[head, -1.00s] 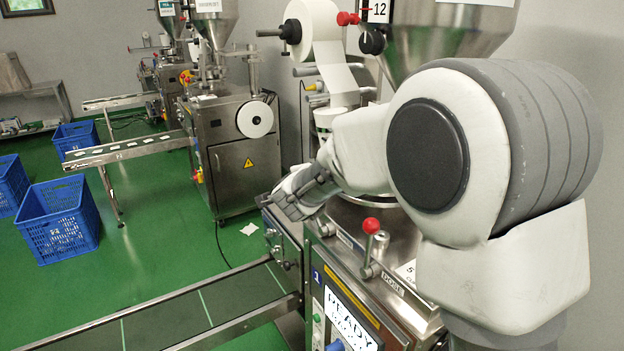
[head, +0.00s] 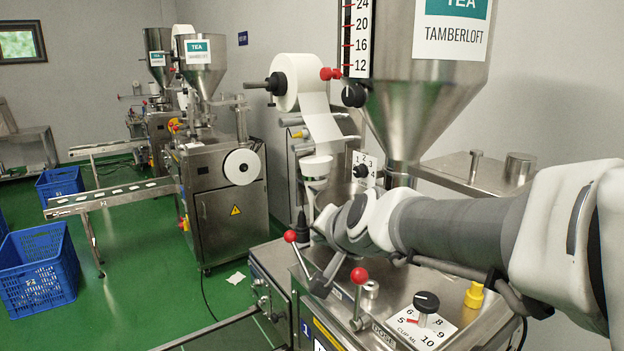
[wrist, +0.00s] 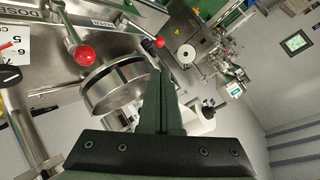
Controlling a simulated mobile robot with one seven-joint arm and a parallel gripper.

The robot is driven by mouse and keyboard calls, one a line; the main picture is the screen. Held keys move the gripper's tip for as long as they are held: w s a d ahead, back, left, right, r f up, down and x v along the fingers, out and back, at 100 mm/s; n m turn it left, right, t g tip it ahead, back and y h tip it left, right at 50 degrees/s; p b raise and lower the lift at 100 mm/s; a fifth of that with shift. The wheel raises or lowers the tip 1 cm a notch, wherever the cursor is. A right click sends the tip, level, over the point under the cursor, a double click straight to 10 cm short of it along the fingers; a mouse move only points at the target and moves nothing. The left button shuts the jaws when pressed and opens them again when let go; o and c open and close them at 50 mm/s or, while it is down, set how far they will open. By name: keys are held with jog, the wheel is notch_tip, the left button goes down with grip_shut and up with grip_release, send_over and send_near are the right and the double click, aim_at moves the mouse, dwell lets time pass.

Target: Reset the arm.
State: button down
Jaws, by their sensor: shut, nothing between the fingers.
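My gripper (wrist: 158,78) shows in the wrist view with its two dark fingers together and nothing between them. The fingertips appear in front of a round steel collar (wrist: 112,88) on the packer. Two levers with red knobs stand close by, one (wrist: 85,55) left of the fingers and one (wrist: 159,42) beyond the tips. In the head view my arm (head: 455,228) reaches in from the right over the nearest packer (head: 275,262). I cannot make out the fingers clearly there.
A steel hopper (head: 425,105), a paper roll (head: 285,80) and a yellow-capped part (head: 474,295) are close around the arm. A dosing dial (head: 427,302) sits at front. Blue crates (head: 40,280) and more packers (head: 222,195) stand left.

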jog(key=s+d+f+n+g+h, duration=0.1)
jog(key=s+d+f+n+g, duration=0.1)
jog(key=s+d, duration=0.4)
jog(key=s+d+f+n+g+h, duration=0.2)
jog(key=s+d, duration=0.4)
jog(key=s, duration=1)
jog(key=shift+s+d+f+n+g+h, duration=0.35)
jog(key=shift+f+n+g, duration=0.15)
jog(key=shift+f+n, duration=0.4)
jog(key=shift+w+a, duration=0.1)
jog(key=shift+a, duration=0.05)
